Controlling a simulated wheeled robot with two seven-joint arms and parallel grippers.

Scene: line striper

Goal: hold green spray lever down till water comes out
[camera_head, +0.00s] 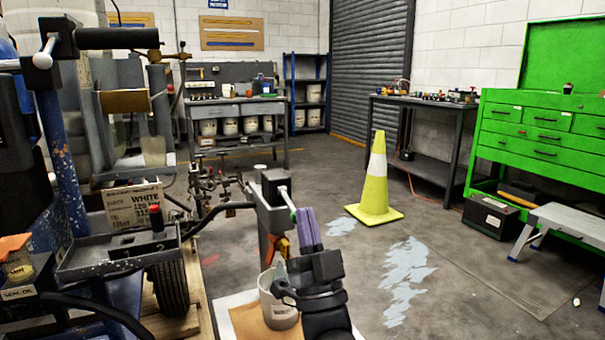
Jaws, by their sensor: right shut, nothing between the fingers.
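The spray lever (287,200) is a thin silver rod with a green tip, on a dark grey upright block (272,215) of the line striper. It slants down to the right. My right gripper (308,212) has its purple fingers closed together and pointing up. The fingertips appear right beside the green tip; I cannot tell whether they touch it. Orange parts (283,247) show below the lever, partly behind my gripper. A white bucket (275,312) stands below the block, partly hidden by my right wrist. My left gripper is out of view.
The striper's tray (120,252), box and wheel (170,288) fill the left. A yellow cone (375,190) stands on the floor behind right. A green tool cabinet (545,130) and a step stool (565,222) are at right. The paint-marked floor between is free.

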